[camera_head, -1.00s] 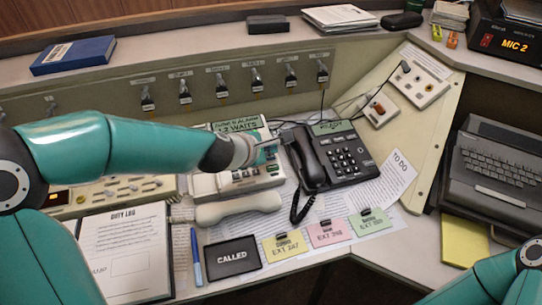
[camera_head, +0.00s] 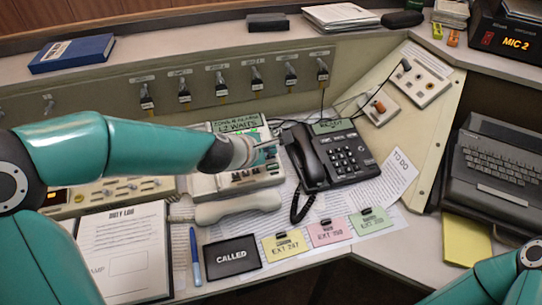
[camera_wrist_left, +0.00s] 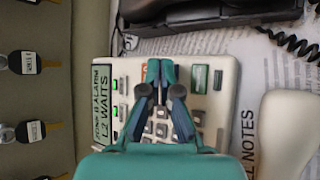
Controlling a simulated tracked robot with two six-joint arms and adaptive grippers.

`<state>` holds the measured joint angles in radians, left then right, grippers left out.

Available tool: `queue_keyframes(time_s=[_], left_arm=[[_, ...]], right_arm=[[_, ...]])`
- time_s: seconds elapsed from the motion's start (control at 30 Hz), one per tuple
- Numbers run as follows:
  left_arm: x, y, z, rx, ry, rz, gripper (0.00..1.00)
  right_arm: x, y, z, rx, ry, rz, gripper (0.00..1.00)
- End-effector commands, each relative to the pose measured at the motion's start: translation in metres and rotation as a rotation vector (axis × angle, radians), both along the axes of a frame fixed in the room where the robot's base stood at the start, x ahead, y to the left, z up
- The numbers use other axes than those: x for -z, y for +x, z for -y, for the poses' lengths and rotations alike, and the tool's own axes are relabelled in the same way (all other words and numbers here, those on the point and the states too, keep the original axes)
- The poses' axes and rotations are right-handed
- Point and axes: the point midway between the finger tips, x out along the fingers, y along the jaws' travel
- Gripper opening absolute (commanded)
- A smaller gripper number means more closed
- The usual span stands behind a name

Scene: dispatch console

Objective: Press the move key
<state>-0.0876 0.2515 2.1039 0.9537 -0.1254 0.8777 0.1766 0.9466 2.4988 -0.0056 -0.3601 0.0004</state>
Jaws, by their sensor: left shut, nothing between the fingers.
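The cream desk phone (camera_head: 203,186) with a small display reading "L2 WAITS" (camera_head: 238,124) stands left of the black phone. My left gripper (camera_head: 273,150) is over its right part, fingers shut and empty. In the left wrist view the shut fingertips (camera_wrist_left: 160,72) are over the phone's key area, in front of several grey keys (camera_wrist_left: 162,130). A green key (camera_wrist_left: 200,79) and a dark key (camera_wrist_left: 218,80) are to their right. Key labels are too small to read, so I cannot tell which is the move key, nor whether the fingertips touch anything. My right gripper is out of view.
The black phone (camera_head: 352,160) and its cord stand close to the right of my left gripper. The cream handset (camera_head: 238,207) lies in front of the cream phone. Colored cards (camera_head: 285,246) and the "CALLED" sign (camera_head: 232,257) line the front edge. A switch panel (camera_head: 215,92) rises behind.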

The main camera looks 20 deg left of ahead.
Motion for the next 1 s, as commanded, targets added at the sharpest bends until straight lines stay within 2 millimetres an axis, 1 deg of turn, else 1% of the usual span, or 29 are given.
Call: queue_keyframes(time_s=[0.23,1.0], left_arm=[[-0.0005,0.0001,0.0001,0.000,0.000,0.000,0.00],[0.0067,0.0011,0.0001,0.002,0.000,0.000,0.00]], right_arm=[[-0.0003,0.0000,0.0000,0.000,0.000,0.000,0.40],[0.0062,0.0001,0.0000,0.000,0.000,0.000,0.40]])
